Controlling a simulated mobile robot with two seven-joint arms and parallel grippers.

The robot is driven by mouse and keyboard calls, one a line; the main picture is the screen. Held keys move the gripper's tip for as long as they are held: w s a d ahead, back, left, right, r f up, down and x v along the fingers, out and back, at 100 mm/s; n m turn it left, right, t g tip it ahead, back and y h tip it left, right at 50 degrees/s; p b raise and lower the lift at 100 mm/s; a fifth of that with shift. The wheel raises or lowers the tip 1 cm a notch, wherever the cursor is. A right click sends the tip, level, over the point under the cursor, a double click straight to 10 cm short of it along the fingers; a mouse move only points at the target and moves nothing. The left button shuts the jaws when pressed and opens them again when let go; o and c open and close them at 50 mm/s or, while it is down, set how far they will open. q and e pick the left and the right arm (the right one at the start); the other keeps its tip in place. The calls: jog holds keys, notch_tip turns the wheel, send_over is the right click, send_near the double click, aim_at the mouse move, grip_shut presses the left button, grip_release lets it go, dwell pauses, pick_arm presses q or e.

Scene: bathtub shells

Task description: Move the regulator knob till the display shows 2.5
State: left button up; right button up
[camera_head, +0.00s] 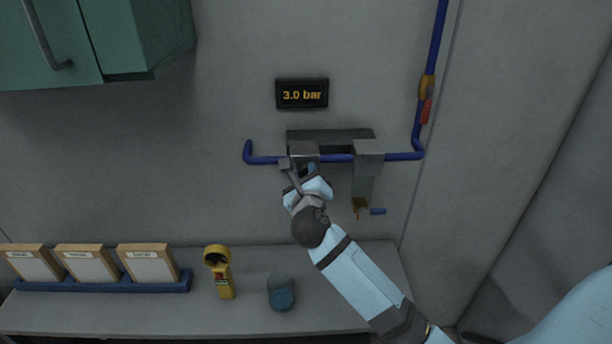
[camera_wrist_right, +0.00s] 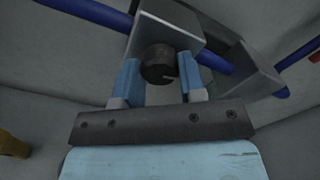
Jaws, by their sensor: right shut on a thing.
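The display (camera_head: 302,94) on the wall reads "3.0 bar" in orange. Below it, the grey regulator housing (camera_head: 303,150) sits on the blue pipe. My right gripper (camera_head: 307,180) is at the underside of this housing and hides the knob in the head view. In the right wrist view the round black regulator knob (camera_wrist_right: 160,64), with a pale mark on its face, is between the two blue fingers of my right gripper (camera_wrist_right: 162,85), which is shut on it. My left gripper is in neither view.
A grey bracket (camera_head: 366,172) with a brass valve (camera_head: 359,206) and blue lever hangs just right of my gripper. Below, the shelf (camera_head: 340,262) holds a yellow handheld device (camera_head: 219,272), a blue-grey cup (camera_head: 281,292) and several framed cards. A green cabinet (camera_head: 150,40) hangs upper left.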

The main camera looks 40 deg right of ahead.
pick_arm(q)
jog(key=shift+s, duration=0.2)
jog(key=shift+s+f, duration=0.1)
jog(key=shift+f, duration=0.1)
pick_arm(e)
jog(key=o, duration=0.9)
pick_arm(q)
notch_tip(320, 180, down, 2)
jog(key=b, duration=0.3)
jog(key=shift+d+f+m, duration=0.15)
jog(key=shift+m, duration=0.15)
pick_arm(e)
jog(key=v, duration=1.4)
jog(key=shift+d, duration=0.15)
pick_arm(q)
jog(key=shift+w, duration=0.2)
